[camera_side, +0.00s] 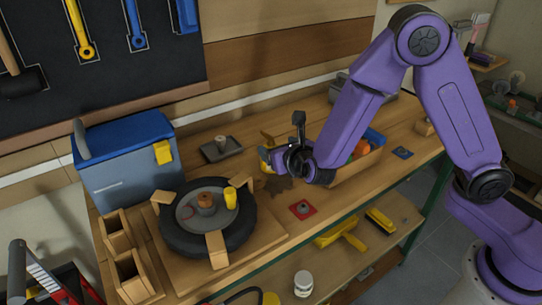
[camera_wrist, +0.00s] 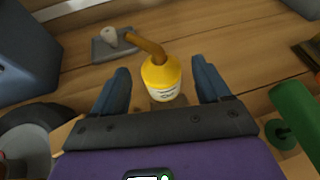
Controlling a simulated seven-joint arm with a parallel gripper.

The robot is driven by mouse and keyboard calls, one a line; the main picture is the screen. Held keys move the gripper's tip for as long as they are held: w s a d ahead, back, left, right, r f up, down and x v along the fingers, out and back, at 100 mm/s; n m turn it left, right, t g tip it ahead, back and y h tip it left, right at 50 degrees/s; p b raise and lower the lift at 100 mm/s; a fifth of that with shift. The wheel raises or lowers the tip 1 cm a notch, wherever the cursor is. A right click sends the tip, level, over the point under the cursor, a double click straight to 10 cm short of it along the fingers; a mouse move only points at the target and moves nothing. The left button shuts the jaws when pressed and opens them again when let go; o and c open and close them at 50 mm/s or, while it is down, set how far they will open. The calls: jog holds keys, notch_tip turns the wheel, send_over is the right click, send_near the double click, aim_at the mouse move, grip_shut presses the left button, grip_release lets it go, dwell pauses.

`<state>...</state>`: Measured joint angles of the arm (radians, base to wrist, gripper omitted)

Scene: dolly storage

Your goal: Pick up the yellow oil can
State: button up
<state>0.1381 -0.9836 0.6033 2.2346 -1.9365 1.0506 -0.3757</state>
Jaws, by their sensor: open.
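The yellow oil can (camera_wrist: 162,82) stands on the wooden bench, with a brown-orange spout pointing up and left and a pale label on its front. In the wrist view it lies between the two blue fingers of my gripper (camera_wrist: 160,76), which are spread apart with a visible gap on each side. In the side view my gripper (camera_side: 277,160) is low over the bench and covers most of the can; only a yellow part of the can (camera_side: 265,158) shows at its left. I cannot tell how far the fingers reach around it.
A grey tray (camera_side: 222,149) with a small object lies behind and left of the can. A blue-lidded box (camera_side: 125,160) and a black wheel (camera_side: 178,236) holding small items stand further left. A wooden bin (camera_side: 358,171) of coloured objects is to the right. A red square (camera_side: 302,210) lies in front.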

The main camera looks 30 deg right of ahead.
aim_at(272, 145)
jog(key=shift+x, duration=2.7)
jog(key=shift+a+r, duration=0.15)
jog(key=shift+a, duration=0.05)
jog(key=c, duration=1.1)
jog(key=shift+c, duration=1.4)
